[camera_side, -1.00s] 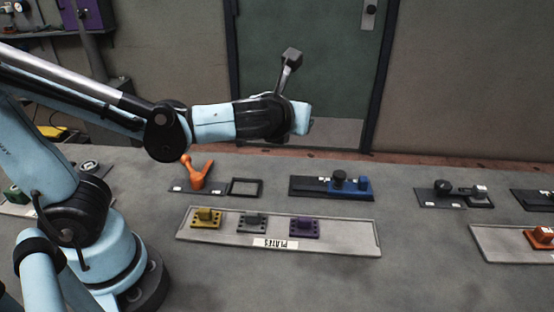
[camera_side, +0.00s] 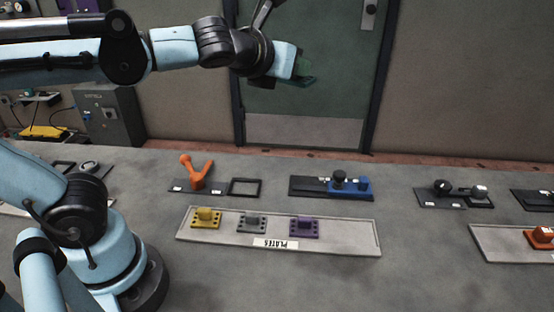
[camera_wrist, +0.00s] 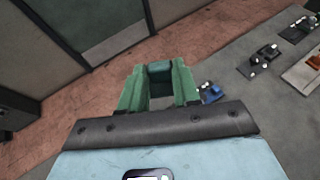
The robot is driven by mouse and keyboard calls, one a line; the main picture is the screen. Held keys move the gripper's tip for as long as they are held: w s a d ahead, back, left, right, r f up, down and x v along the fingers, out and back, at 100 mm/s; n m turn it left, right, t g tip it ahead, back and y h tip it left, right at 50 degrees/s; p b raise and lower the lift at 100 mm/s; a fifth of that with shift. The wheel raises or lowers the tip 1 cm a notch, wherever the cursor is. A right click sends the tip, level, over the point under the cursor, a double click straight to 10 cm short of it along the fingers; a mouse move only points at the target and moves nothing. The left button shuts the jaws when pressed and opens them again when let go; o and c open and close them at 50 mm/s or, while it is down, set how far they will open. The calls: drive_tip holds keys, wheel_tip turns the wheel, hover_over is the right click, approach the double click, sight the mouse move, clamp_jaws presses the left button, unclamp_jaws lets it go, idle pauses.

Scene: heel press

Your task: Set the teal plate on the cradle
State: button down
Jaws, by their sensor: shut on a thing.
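My gripper (camera_side: 299,66) is shut on the teal plate (camera_side: 298,80), high above the table and in front of the dark green door. The plate looks dark green in the side view and shows only in part. In the wrist view a teal block (camera_wrist: 159,68) sits between the green fingers of my gripper (camera_wrist: 158,90). No part marked as the cradle shows, and I cannot tell which fixture it is. On the table below are an open black square frame (camera_side: 245,187) beside an orange forked piece (camera_side: 196,174), and a blue fixture (camera_side: 349,189) on a dark base.
A grey tray (camera_side: 346,240) labelled PLATES holds a yellow plate (camera_side: 206,217), a grey plate (camera_side: 252,223) and a purple plate (camera_side: 304,228). More dark fixtures (camera_side: 455,194) stand at the right.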

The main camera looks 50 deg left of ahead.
drive_tip(key=shift+w+d, duration=0.2)
drive_tip(key=shift+w, duration=0.05)
drive_tip(key=w+d+f+n+g+y, duration=0.2)
drive_tip(key=d+f+n+y, duration=0.3)
drive_tip(key=d+f, duration=1.3)
drive_tip(key=shift+f+g+y, duration=0.2)
drive_tip(key=shift+g+y, duration=0.1)
drive_tip(key=shift+g, duration=0.3)
drive_tip(key=shift+f, duration=4.8)
drive_tip(key=shift+f, duration=0.15)
